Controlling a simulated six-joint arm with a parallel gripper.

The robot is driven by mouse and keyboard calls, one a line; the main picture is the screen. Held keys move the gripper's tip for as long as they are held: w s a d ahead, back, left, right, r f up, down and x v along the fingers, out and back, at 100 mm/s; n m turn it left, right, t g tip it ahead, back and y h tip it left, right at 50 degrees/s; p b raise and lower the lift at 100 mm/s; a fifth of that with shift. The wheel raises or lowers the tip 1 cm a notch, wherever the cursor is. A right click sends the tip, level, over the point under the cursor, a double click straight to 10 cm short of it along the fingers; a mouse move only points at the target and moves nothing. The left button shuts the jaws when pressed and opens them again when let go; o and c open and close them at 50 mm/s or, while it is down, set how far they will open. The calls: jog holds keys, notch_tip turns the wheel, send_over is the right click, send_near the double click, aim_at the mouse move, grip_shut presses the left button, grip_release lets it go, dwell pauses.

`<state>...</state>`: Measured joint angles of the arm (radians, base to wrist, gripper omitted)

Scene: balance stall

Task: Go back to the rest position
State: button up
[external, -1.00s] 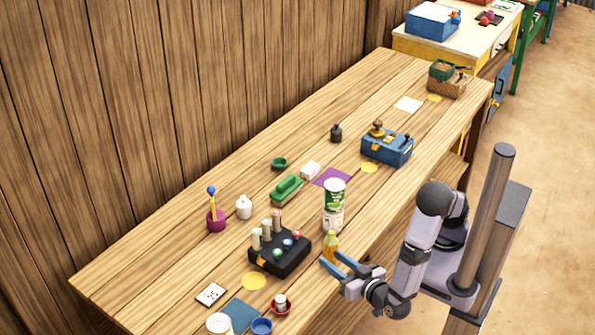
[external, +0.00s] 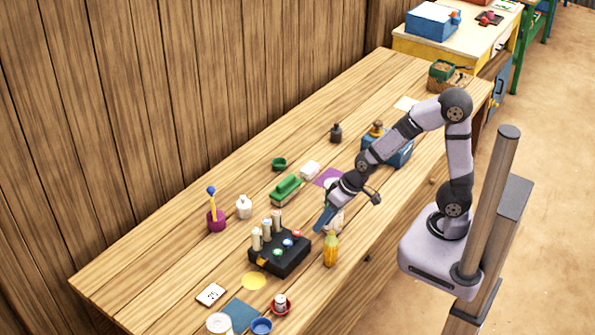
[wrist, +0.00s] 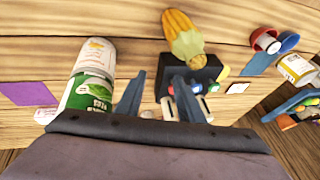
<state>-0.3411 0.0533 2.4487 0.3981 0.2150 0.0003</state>
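A black box with pegs and coloured buttons (external: 278,262) stands left of the bottle. My arm partly covers a blue box (external: 402,152).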

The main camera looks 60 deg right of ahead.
jog(key=s+d+g+h, duration=0.2)
jog(key=s+d+g, duration=0.2)
jog(key=s+d, duration=0.8)
jog(key=shift+d+r+g+h, duration=0.15)
jog(key=shift+d+g+h, duration=0.15)
jog(key=shift+d, duration=0.85)
